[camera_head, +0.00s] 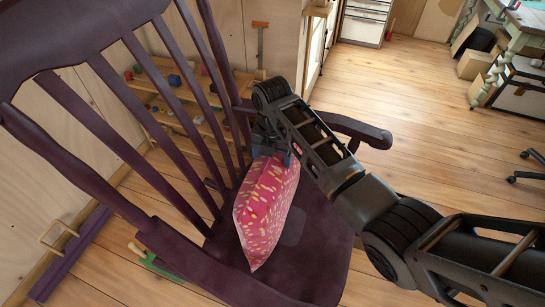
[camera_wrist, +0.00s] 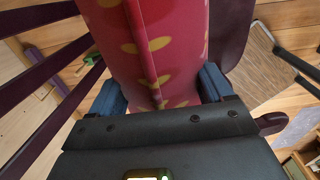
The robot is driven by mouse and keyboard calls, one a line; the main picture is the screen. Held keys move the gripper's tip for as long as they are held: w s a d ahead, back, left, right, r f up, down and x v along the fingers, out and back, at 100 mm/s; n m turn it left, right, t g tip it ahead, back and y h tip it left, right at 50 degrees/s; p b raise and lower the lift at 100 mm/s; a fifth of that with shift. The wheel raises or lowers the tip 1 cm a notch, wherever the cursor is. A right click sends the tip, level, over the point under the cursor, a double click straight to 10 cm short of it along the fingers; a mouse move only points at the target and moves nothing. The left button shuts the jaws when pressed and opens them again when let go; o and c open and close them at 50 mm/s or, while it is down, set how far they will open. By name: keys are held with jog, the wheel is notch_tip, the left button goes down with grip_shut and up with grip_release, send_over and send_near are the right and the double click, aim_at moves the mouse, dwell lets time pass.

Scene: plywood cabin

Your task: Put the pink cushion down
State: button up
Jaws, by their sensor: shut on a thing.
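The pink cushion (camera_head: 268,205) has yellow and pale spots and stands on edge over the seat of a dark purple rocking chair (camera_head: 318,240). Its lower end appears to meet the seat, but I cannot tell how firmly it rests. My gripper (camera_head: 272,150) is shut on the cushion's upper end, with my arm reaching in from the right. In the wrist view the cushion (camera_wrist: 150,50) fills the middle, between the two blue fingers of my gripper (camera_wrist: 158,95). The fingertips are partly hidden in the head view.
The chair's slatted back (camera_head: 130,90) rises to the left, and its armrest (camera_head: 350,128) lies behind my arm. A low wooden shelf (camera_head: 185,110) with small items stands behind the chair. A bare part of the seat shows right of the cushion. Open wooden floor (camera_head: 410,90) lies beyond.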

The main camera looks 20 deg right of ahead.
jog(key=o, duration=1.8)
notch_tip(320, 180, up, 12)
jog(key=shift+r, duration=0.1)
